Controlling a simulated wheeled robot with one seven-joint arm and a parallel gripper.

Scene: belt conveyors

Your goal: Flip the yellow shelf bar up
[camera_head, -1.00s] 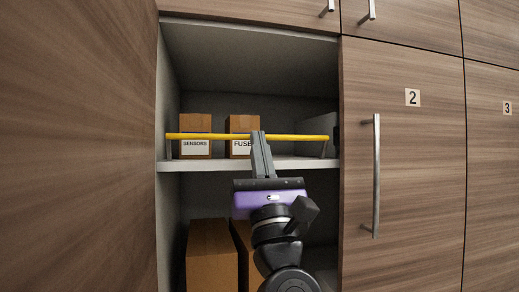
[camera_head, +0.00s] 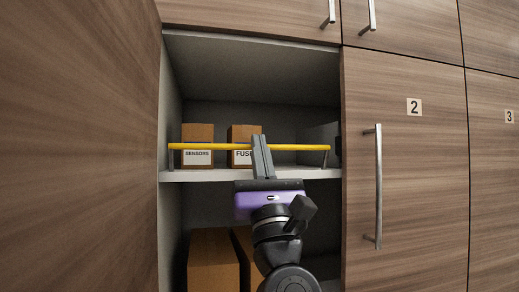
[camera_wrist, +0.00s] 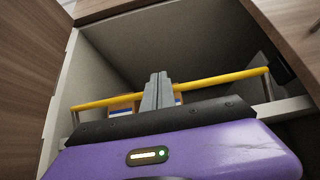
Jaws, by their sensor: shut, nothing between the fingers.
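The yellow shelf bar (camera_head: 300,147) runs across the front of the middle shelf in the head view, held by a short grey bracket at each end, a little above the shelf edge. It also crosses the wrist view (camera_wrist: 222,79).
Behind the bar stand a SENSORS box (camera_head: 197,135) and a FUSE box (camera_head: 240,133), partly hidden by my gripper. Larger boxes (camera_head: 213,262) stand on the lower level. The closed door 2 (camera_head: 410,180) bounds the opening at right, a wooden panel (camera_head: 80,150) at left. Space above the boxes is free.

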